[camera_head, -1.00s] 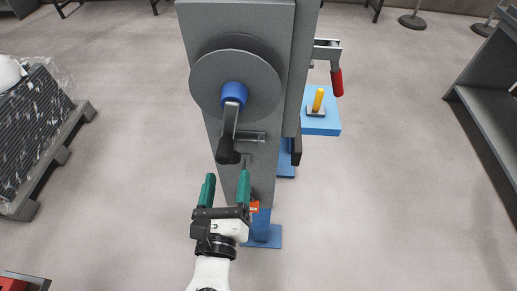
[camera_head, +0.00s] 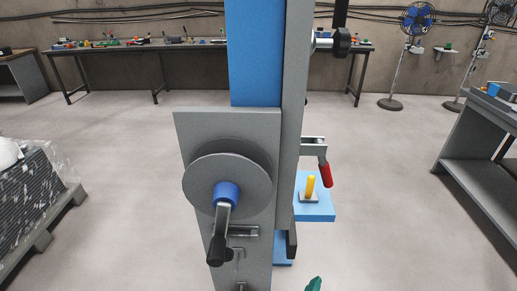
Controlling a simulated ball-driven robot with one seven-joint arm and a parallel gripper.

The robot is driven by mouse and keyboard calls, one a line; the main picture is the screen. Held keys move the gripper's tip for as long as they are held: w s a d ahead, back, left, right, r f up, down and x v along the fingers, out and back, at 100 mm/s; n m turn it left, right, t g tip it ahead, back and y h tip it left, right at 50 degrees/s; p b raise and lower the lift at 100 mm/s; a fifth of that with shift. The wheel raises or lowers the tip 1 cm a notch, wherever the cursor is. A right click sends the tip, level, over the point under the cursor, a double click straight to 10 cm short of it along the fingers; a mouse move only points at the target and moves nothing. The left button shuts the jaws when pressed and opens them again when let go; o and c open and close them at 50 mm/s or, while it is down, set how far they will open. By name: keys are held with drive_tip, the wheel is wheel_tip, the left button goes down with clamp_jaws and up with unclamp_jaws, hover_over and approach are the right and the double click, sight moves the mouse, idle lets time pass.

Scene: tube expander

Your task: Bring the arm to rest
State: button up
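Of my gripper, only a green fingertip (camera_head: 314,285) shows, at the bottom edge right of the machine's base. The rest of my gripper and arm is below the picture, so its opening is hidden. The tube expander (camera_head: 262,60) stands upright in the middle, with a blue column and grey plates. Its round grey disc (camera_head: 200,181) has a blue hub (camera_head: 226,192) and a crank with a black knob (camera_head: 217,250) pointing down. A red-handled lever (camera_head: 325,174) hangs at its right, above a blue platform (camera_head: 318,213) with a yellow peg (camera_head: 310,186).
A plastic-wrapped pallet load (camera_head: 35,205) stands at the left. A grey shelf bench (camera_head: 480,165) is at the right. A long workbench (camera_head: 120,48) and stand fans (camera_head: 416,20) line the back wall. The floor on both sides of the machine is clear.

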drive_tip(key=s+d+f+m+g, duration=0.4)
drive_tip(key=s+d+f+m, duration=0.1)
drive_tip(key=d+m, duration=0.35)
drive_tip(key=s+d+f+m+g+y, duration=0.2)
drive_tip(key=s+m+g, duration=0.1)
drive_tip(key=s+m, duration=0.4)
drive_tip(key=s+d+f+m+g+y, duration=0.2)
drive_tip(key=s+d+m+g+y, duration=0.1)
drive_tip(key=s+m, duration=0.5)
drive_tip(key=shift+s+f+y, duration=0.2)
drive_tip(key=shift+f+y, duration=0.1)
drive_tip(key=shift+f, duration=0.05)
